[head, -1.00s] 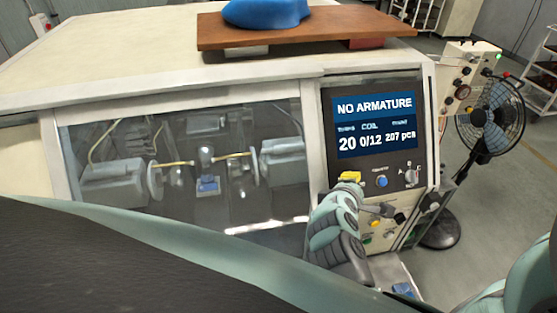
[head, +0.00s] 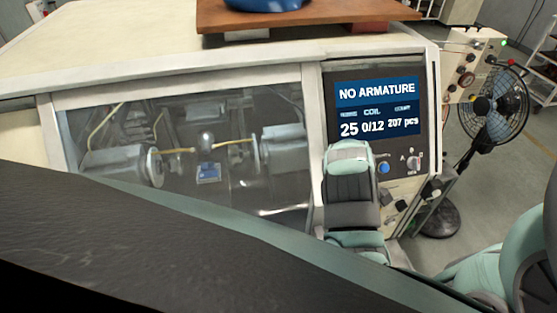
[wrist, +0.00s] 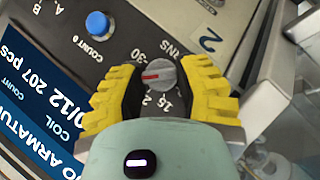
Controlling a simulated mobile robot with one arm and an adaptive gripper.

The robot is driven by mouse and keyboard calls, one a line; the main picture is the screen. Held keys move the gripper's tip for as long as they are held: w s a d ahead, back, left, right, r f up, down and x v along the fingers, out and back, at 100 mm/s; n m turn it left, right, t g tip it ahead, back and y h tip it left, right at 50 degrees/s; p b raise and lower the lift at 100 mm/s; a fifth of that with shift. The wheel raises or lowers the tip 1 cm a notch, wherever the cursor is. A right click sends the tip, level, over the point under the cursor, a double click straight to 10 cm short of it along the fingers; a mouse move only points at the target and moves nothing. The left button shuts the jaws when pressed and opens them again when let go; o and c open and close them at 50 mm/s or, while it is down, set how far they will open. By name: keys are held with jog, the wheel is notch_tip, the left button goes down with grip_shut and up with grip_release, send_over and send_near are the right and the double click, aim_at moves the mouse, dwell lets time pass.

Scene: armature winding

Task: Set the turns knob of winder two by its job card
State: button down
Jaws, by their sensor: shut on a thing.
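The turns knob (wrist: 161,74) is grey with a red pointer line, on the winder's dark panel; marks 15 and 30 show beside it. The pointer lies between these marks. My gripper (wrist: 159,84) has its yellow fingers shut on the knob's two sides. In the head view my gripper (head: 350,165) hides the knob. The winder screen (head: 376,107) reads NO ARMATURE, 25 turns, coil 0/12, 207 pcs. A plate with a 2 (wrist: 208,40) marks the winder. I cannot make out a job card.
A blue button (wrist: 97,24) sits near the knob; a selector marked A (head: 413,161) is to its right. The winding bay (head: 190,160) is behind a clear window on the left. A fan (head: 497,105) stands at right.

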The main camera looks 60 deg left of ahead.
dwell(0.5)
jog(key=c, duration=0.6)
grip_release()
jog(key=shift+r, duration=0.1)
jog(key=v, duration=0.7)
jog(key=shift+s, duration=0.15)
jog(key=shift+d+r, duration=0.1)
